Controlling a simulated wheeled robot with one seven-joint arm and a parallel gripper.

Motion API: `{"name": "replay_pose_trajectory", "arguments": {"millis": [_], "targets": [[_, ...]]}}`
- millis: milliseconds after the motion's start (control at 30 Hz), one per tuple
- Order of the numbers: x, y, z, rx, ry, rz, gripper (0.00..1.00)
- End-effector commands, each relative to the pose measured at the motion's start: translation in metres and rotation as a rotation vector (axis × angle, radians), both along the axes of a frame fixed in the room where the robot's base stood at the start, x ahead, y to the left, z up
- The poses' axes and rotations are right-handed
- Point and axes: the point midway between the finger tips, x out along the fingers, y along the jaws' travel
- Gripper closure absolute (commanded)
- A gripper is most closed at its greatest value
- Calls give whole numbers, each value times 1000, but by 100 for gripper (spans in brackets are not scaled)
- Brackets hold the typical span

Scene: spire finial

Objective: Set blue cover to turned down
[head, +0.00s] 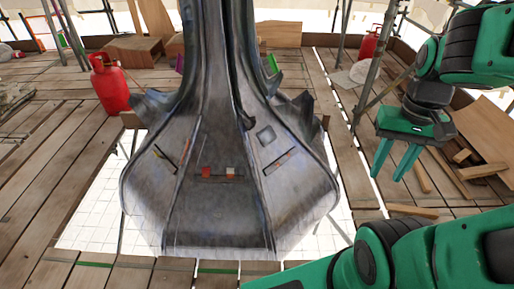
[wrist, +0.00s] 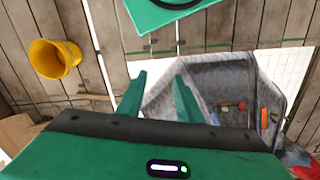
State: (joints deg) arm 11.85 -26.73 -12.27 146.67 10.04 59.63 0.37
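The grey metal spire finial (head: 220,215) stands in the middle of the head view, with small fittings on its faces. A pale grey-blue square (head: 266,135) is on its right face; I cannot tell whether this is the blue cover or how it is set. A red piece (head: 203,172) and a whitish piece (head: 230,172) sit on a dark slot on the front face. My gripper (head: 388,175) is open and empty, right of the finial and apart from it. In the wrist view its fingers (wrist: 160,78) stand apart, with the finial (wrist: 215,75) beyond them, showing an orange bar (wrist: 264,118).
A red gas cylinder (head: 110,88) stands left on the plank deck, another (head: 368,43) at the back. A white-floored opening (head: 90,220) surrounds the finial. A yellow bucket (wrist: 53,58) shows in the wrist view.

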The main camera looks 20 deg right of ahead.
Motion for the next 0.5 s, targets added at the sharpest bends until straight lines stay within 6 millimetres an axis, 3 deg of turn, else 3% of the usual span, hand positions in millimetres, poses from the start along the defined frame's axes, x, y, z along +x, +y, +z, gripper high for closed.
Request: {"name": "replay_pose_trajectory", "arguments": {"millis": [300, 367, 500], "targets": [[0, 0, 0, 0, 0, 1, 67], [-8, -1, 5, -3, -14, 3, 67], [16, -12, 8, -23, -16, 15, 67]]}}
